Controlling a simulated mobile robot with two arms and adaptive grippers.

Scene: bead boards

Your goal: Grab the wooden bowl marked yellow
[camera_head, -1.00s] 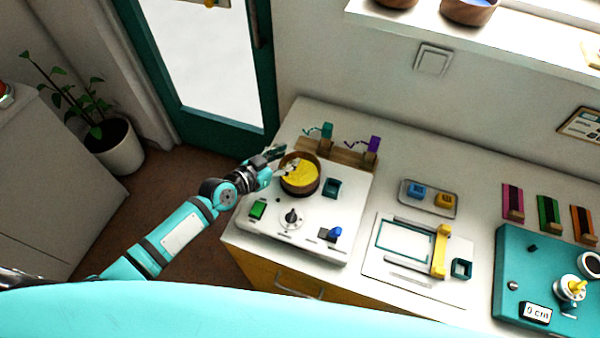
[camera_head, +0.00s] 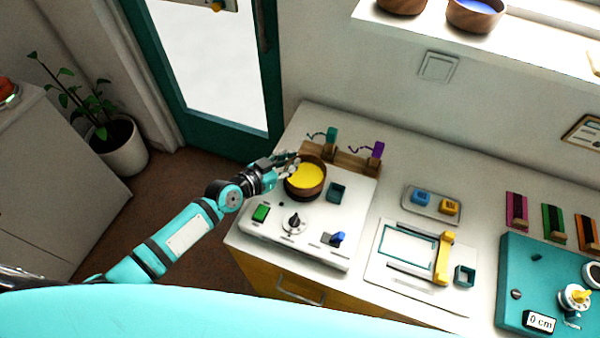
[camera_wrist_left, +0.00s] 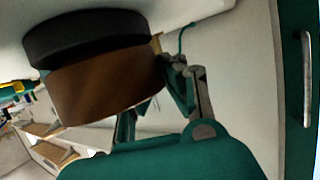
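The wooden bowl with yellow contents (camera_head: 305,190) stands upright on the white panel (camera_head: 262,226) on the counter. My left gripper (camera_head: 290,163) is at the bowl's upper left rim. In the left wrist view the bowl's brown wall (camera_wrist_left: 105,82) is close, with a black round part against it. One finger of the left gripper (camera_wrist_left: 150,95) lies against the right side of the bowl. The other finger is partly hidden behind the wall, so I cannot tell whether the rim is pinched. My right gripper is not in view.
A wooden rack (camera_head: 345,160) with teal and purple clips stands just behind the bowl. A small teal cup (camera_head: 337,192) is close on its right. Two more wooden bowls, one with blue contents (camera_head: 474,14), sit on the upper ledge.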

